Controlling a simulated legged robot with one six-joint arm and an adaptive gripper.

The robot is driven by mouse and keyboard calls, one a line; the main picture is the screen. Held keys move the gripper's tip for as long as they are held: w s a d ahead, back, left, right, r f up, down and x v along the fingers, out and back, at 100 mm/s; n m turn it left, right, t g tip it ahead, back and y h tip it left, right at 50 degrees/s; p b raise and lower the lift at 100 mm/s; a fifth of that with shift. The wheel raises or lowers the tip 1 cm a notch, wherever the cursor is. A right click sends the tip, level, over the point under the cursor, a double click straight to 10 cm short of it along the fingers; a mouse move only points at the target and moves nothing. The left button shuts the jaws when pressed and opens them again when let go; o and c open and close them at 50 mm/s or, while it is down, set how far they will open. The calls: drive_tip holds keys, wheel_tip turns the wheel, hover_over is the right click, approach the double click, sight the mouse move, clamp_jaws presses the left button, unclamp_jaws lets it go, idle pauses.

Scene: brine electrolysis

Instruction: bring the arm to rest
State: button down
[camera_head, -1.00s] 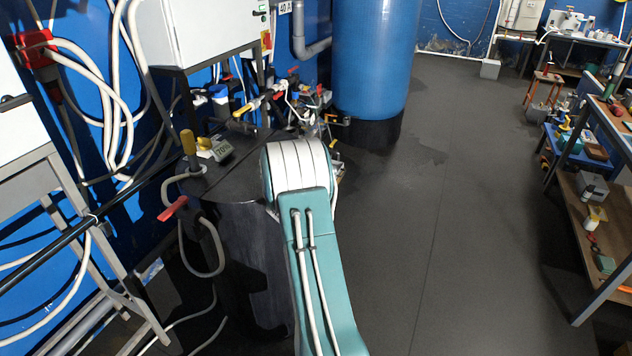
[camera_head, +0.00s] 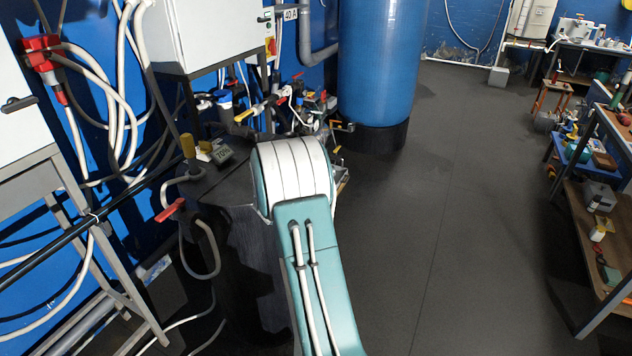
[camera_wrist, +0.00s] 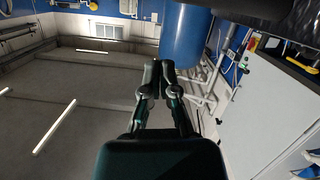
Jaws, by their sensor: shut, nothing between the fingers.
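My arm shows in the head view as a teal link with a white banded joint (camera_head: 292,172), in front of a dark cylindrical vessel (camera_head: 232,250). The gripper end is hidden behind the arm in the head view. In the wrist view my gripper (camera_wrist: 158,72) has its dark fingers together, with nothing seen between them. It points into open air, with a blue tank (camera_wrist: 184,38) behind the fingertips and a pale cabinet (camera_wrist: 275,120) on the right. No contact with either is visible.
The tall blue tank (camera_head: 382,60) stands behind the arm. Pipes and valves crowd the area near the white cabinet (camera_head: 208,35). A metal stand (camera_head: 110,275) is at left. Shelving (camera_head: 590,265) lines the right side. The dark floor (camera_head: 460,220) between is clear.

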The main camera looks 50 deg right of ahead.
drive_tip(key=v, duration=0.6)
drive_tip(key=shift+s, duration=0.4)
drive_tip(key=s+a+r+n+g+y, duration=0.1)
drive_tip(key=s+a+r+y, duration=0.1)
drive_tip(key=s+a+r, duration=0.4)
drive_tip(key=s+a+r+n+g+y, duration=0.15)
drive_tip(key=s+a+r, duration=0.3)
drive_tip(key=a, duration=0.45)
drive_tip(key=s+a+n+t+y, duration=0.1)
drive_tip(key=s+a+n+y, duration=0.2)
drive_tip(key=a, duration=0.5)
drive_tip(key=s+a+r+n+t+y, duration=0.1)
drive_tip(key=s+a+n+y, duration=0.3)
drive_tip(key=a, duration=0.4)
drive_tip(key=s+a+r+n+t+y, duration=0.1)
drive_tip(key=s+a+n+t+y, duration=0.1)
drive_tip(key=a, duration=0.6)
drive_tip(key=s+n+y, duration=0.1)
drive_tip(key=s+y, duration=0.1)
drive_tip(key=s, duration=0.1)
drive_tip(key=shift+s+n, duration=0.35)
